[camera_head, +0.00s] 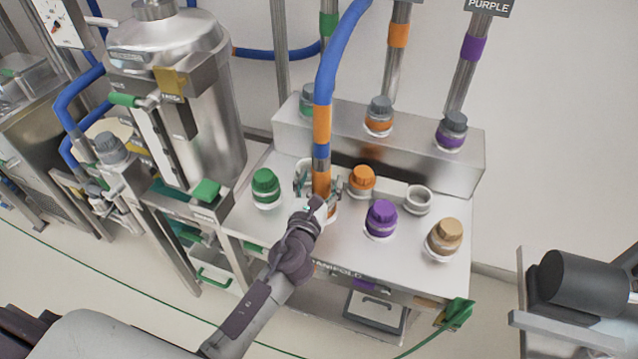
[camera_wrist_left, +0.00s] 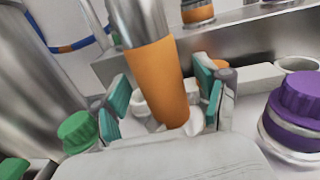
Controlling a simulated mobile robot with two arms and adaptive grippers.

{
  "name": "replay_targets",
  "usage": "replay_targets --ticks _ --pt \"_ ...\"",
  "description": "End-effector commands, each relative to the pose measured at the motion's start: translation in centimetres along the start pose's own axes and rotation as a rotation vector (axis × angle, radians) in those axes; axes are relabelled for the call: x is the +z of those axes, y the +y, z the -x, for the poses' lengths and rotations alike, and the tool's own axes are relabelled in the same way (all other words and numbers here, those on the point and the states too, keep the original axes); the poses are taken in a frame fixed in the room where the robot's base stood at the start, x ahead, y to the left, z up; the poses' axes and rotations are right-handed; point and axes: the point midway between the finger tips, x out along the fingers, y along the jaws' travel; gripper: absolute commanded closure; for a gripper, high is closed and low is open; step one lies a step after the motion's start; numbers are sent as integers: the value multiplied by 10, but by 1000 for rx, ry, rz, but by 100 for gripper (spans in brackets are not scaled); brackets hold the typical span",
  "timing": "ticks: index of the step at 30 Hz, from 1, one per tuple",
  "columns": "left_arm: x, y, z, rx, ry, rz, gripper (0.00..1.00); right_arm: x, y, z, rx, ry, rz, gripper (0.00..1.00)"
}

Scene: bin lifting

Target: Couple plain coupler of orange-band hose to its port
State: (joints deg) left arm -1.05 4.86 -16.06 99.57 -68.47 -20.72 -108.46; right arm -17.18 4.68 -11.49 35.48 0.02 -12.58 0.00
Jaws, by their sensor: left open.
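The blue hose with an orange band (camera_head: 322,125) hangs down over the manifold table in the head view. Its lower end is an orange sleeve (camera_head: 321,178), also large in the left wrist view (camera_wrist_left: 158,80), where a grey section shows above it. My left gripper (camera_head: 319,186) is open, its teal-padded fingers (camera_wrist_left: 162,100) on either side of the sleeve with visible gaps. The sleeve's bottom is near a white part (camera_wrist_left: 195,122); I cannot tell whether it is seated on a port. My right gripper is not in view.
Green (camera_head: 265,186), orange (camera_head: 361,180), purple (camera_head: 381,218) and tan (camera_head: 444,236) caps stand around the sleeve on the manifold table (camera_head: 280,232). An open white ring (camera_head: 418,199) is at right. A metal tank (camera_head: 185,100) stands at left.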

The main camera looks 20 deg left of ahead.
Motion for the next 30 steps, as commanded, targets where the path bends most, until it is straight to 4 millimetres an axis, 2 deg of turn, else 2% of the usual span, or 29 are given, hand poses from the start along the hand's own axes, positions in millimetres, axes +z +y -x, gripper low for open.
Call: replay_targets --ticks 5,12,18,24,30 --pt "-1 0 16 -1 1 0 27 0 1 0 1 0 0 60" --pt "-1 0 68 -1 3 0 27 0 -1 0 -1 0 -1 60" --pt "0 0 103 -1 1 -1 27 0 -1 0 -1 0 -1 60" --pt "0 0 118 -1 -1 0 27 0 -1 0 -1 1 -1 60" --pt "1 0 120 -1 -3 0 27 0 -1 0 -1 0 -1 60"
